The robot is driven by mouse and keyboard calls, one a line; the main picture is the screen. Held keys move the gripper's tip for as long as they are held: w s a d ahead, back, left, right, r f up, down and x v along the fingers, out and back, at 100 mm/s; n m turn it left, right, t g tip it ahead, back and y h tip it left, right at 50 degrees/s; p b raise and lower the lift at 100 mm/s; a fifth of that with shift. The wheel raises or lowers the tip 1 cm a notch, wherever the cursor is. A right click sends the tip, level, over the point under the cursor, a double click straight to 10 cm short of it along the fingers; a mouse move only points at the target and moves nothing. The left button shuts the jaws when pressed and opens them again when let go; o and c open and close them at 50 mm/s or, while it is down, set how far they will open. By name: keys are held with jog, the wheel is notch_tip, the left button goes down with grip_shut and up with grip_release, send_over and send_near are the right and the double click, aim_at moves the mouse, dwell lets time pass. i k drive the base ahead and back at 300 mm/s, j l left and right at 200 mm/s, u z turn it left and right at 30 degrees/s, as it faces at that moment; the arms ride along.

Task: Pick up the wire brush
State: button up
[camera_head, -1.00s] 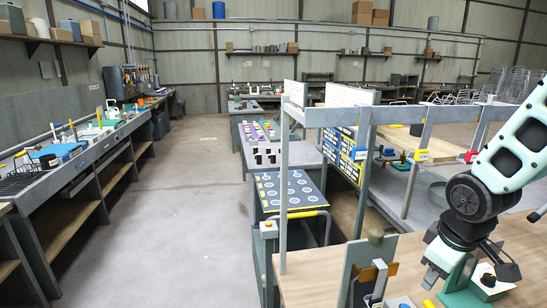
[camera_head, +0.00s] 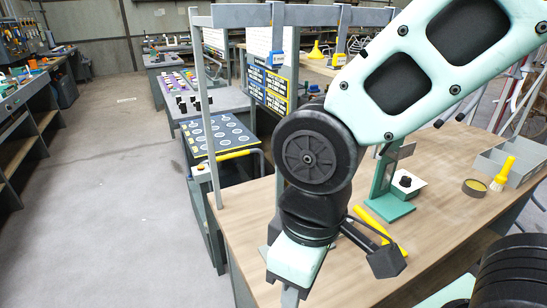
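A yellow handle (camera_head: 370,221) lies on the wooden bench, partly hidden behind my wrist; I cannot tell whether it belongs to the wire brush. A small brush with a yellow handle and pale bristles (camera_head: 502,174) stands tilted at the right, beside a round tin. I cannot make out wire bristles on either. My gripper (camera_head: 290,297) points down over the bench's near left part, left of both yellow things. Its fingertips run to the bottom edge of the picture, so its opening is not clear.
The wooden bench top (camera_head: 450,220) carries a green stand (camera_head: 390,204), a round tin (camera_head: 474,187) and a grey divided bin (camera_head: 525,160). A grey metal frame (camera_head: 214,150) rises at the bench's left end. Open floor (camera_head: 110,200) lies to the left.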

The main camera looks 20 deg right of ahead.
aim_at(364, 214)
jog(key=k+j+z, duration=0.1)
jog(key=z, duration=0.25)
jog(key=k+j+z, duration=0.1)
jog(key=z, duration=0.25)
jog(key=k+z, duration=0.2)
jog(key=z, duration=0.15)
